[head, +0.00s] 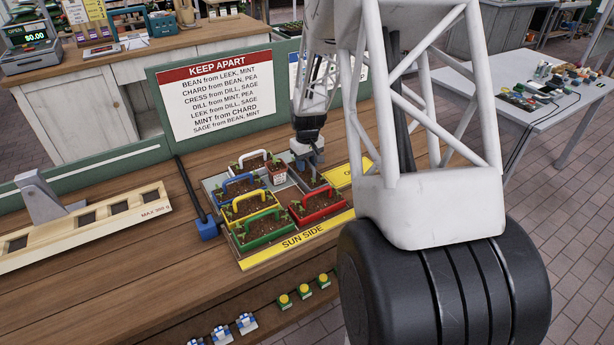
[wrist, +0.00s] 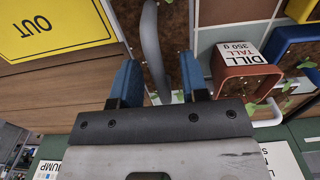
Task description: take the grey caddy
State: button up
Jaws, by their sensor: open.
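The grey caddy (head: 316,179) stands on the back right of the planter tray, partly hidden by my gripper in the head view. In the wrist view its curved grey handle (wrist: 152,45) rises over dark soil. My gripper (head: 306,163) is above the caddy, pointing down. In the wrist view my gripper (wrist: 158,80) is open, with its two blue fingers on either side of the handle's near end. I cannot tell whether either finger touches it.
A terracotta pot labelled DILL (wrist: 245,80) stands close beside the grey caddy. White (head: 250,162), blue (head: 238,187), yellow (head: 252,204), green (head: 262,232) and red (head: 319,206) caddies crowd the tray. A KEEP APART sign (head: 216,95) stands behind.

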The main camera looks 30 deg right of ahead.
aim_at(307, 161)
jog(key=shift+c, duration=0.3)
grip_shut()
dwell(0.3)
jog(key=shift+r, duration=5.05)
